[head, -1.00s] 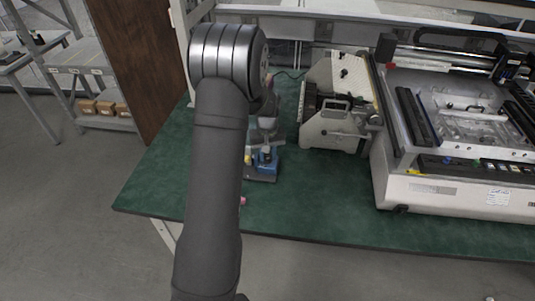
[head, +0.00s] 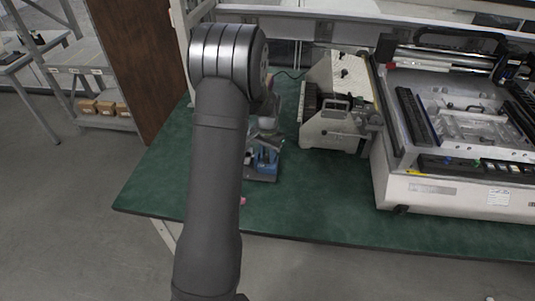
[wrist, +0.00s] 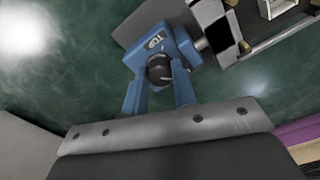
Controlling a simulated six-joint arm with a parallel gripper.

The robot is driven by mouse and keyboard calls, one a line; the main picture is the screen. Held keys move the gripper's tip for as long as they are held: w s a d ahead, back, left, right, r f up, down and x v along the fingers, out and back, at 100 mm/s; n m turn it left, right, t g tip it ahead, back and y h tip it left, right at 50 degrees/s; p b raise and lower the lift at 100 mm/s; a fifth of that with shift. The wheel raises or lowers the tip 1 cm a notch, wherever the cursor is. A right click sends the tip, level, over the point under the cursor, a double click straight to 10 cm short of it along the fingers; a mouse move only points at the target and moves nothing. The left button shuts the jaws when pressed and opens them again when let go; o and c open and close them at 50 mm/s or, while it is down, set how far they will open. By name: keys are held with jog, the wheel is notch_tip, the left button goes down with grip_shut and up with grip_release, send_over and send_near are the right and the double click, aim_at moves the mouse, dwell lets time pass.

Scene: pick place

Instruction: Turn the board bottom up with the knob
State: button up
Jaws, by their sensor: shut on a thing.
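My gripper (wrist: 159,80) has blue fingers, which reach up in the wrist view and are shut on a round black knob (wrist: 160,68). Around the knob is a blue part with a label, and a grey shaft-like piece runs from it to the right. I cannot tell whether the checkered piece is the board or which side is up. In the head view my gripper (head: 265,160) shows small beside my arm, which hides most of the fixture.
The green table (head: 310,205) is bare in front. A beige machine with a handle (head: 337,125) stands right of the gripper, and a large white machine (head: 450,200) fills the far right. A small pink thing (head: 243,201) lies near the front edge, partly behind my arm.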

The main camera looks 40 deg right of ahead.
jog(key=shift+m, duration=0.3)
jog(key=o, duration=1)
